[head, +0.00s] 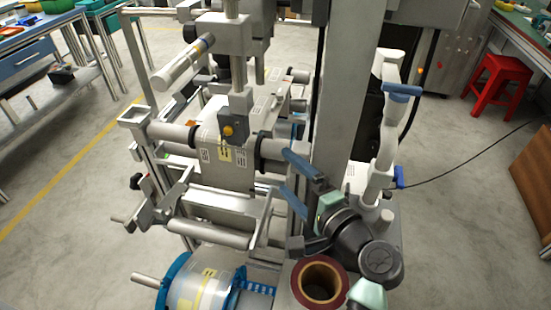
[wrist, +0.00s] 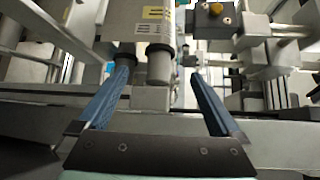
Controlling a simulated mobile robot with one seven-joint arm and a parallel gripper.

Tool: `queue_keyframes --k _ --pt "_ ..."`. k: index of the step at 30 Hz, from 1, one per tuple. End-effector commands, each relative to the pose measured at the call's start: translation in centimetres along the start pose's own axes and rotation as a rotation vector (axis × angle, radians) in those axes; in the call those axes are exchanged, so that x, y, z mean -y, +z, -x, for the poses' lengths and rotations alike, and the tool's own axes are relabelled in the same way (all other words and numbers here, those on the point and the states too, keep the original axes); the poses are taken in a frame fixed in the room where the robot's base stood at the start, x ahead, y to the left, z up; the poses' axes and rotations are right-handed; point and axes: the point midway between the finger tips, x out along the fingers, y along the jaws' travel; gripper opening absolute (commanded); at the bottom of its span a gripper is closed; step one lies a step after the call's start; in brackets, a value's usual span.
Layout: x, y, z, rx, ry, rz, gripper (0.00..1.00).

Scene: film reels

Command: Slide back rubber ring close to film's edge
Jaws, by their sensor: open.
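A pale film roll (head: 225,165) with printed labels sits on a horizontal grey shaft of the machine. A black rubber ring (head: 261,152) is around the shaft on the film's right side, the side nearer my gripper. Another black ring (head: 195,135) is around the shaft on the left side. I cannot tell the exact gap between each ring and the film's edge. My gripper (head: 284,171) is open, its blue fingers spread just right of the near ring. In the wrist view, the film roll (wrist: 150,22) and shaft end lie beyond and between the open fingers (wrist: 158,82).
A grey upright column (head: 345,90) stands right behind my gripper. A blue-flanged reel (head: 205,290) and a dark red roll (head: 320,283) are below. A grey bar (head: 200,233) runs under the film. A red stool (head: 500,82) stands at the far right.

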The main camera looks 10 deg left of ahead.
Motion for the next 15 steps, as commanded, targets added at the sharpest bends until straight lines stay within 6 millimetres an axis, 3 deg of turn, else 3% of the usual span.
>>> queue_keyframes --k 6,15 --pt "0.0 0.0 2.4 0.001 0.000 0.000 1.00" --pt "0.0 0.1 2.6 0.002 0.000 0.000 1.00"
